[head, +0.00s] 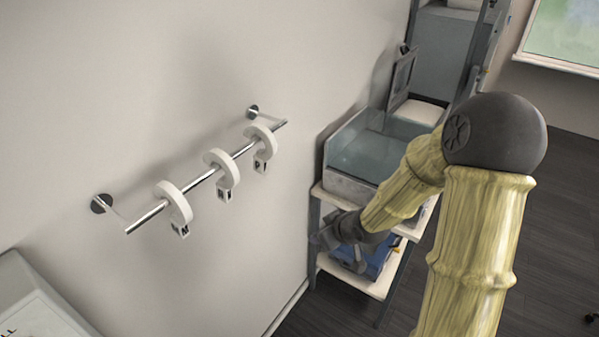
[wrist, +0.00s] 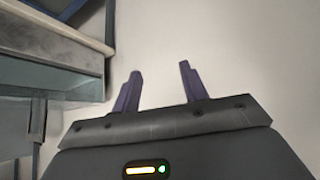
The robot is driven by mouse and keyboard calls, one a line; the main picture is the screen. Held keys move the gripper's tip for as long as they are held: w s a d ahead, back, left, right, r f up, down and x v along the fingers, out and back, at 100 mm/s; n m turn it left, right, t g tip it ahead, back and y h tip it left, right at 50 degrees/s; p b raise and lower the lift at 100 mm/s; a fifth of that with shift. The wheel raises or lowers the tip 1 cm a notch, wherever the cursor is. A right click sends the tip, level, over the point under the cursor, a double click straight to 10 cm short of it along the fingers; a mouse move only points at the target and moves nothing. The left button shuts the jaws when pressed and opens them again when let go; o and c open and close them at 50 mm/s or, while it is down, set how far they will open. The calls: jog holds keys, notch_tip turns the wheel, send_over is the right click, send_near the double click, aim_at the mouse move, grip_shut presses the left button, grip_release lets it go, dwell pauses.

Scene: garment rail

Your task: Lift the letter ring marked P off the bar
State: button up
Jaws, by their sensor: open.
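Three white rings hang on a chrome bar (head: 205,178) fixed to the wall, each with a small letter tag below. The right ring (head: 262,136) has a tag (head: 261,166) that looks most like P, but the letters are small. The middle ring (head: 230,167) and left ring (head: 179,204) have tags too small to read surely. My gripper (head: 322,238) is to the right of the bar and lower in the picture, apart from all rings. In the wrist view my gripper (wrist: 158,80) is open, with nothing between its two purple fingers; no ring shows there.
A shelf rack (head: 398,232) with a glass tank (head: 365,145) and a blue object (head: 375,262) stands close beside my gripper. A pale box (head: 35,300) is at the lower left. The wall around the bar is clear.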

jog(key=w+a+r+n+t+y+p, duration=0.1)
jog(key=w+a+r+t+y, duration=0.1)
jog(key=r+y, duration=0.3)
jog(key=w+a+r+n+t+y+p, duration=0.2)
jog(key=w+a+r+y, duration=0.2)
jog(key=r, duration=0.3)
jog(key=shift+r+y+p, duration=0.2)
jog(key=shift+y+p, duration=0.1)
jog(key=shift+y, duration=0.3)
jog(key=shift+s, duration=0.1)
